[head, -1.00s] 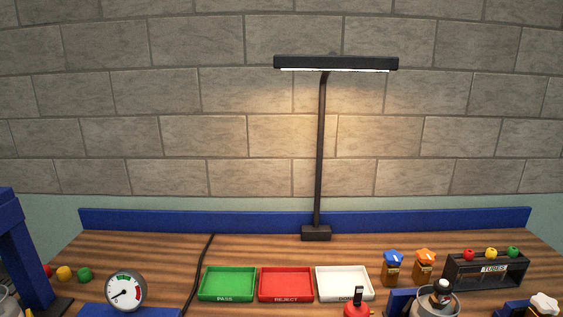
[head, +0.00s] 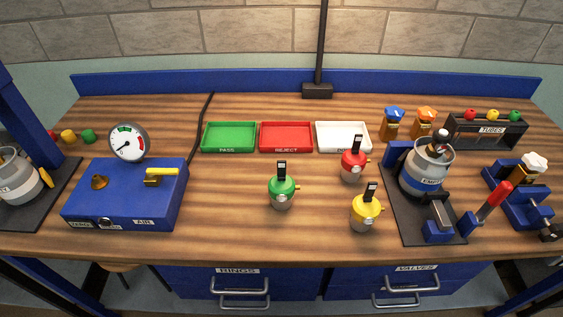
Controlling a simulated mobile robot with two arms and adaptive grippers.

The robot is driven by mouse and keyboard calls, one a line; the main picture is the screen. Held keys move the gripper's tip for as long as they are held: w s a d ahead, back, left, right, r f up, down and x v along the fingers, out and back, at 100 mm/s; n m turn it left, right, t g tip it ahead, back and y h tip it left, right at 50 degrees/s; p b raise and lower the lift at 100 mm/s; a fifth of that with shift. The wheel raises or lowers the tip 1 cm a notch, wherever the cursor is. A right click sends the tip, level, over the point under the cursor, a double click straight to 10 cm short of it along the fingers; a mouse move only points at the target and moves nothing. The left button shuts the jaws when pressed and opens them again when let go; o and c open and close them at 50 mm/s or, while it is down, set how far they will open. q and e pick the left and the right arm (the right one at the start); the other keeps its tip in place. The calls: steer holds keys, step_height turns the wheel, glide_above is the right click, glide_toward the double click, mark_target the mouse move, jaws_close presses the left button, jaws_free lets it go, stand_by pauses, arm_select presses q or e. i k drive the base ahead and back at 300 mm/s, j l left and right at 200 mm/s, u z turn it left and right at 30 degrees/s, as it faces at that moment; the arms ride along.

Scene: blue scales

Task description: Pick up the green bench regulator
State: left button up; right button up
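The green bench regulator (head: 282,191) stands upright near the middle of the wooden bench in the head view. It has a green top, a silver lower body, a small gauge on its front and a black tag on top. A red regulator (head: 352,165) stands behind it to the right, in front of the white tray. A yellow regulator (head: 365,211) stands to its right and slightly nearer the front edge. The green one is apart from both. Neither of my grippers shows in the head view.
A blue box with a pressure gauge (head: 128,198) stands at left. Green (head: 229,137), red (head: 286,137) and white (head: 343,136) trays line the back. A grey cylinder (head: 426,171) stands on a dark mat at right. The bench between the blue box and the green regulator is clear.

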mark_target(280, 189)
steer(key=j+z, duration=0.35)
steer(key=j, duration=0.5)
steer(key=k+j+z, duration=0.1)
steer(key=j+z, duration=0.2)
steer(key=j, duration=0.5)
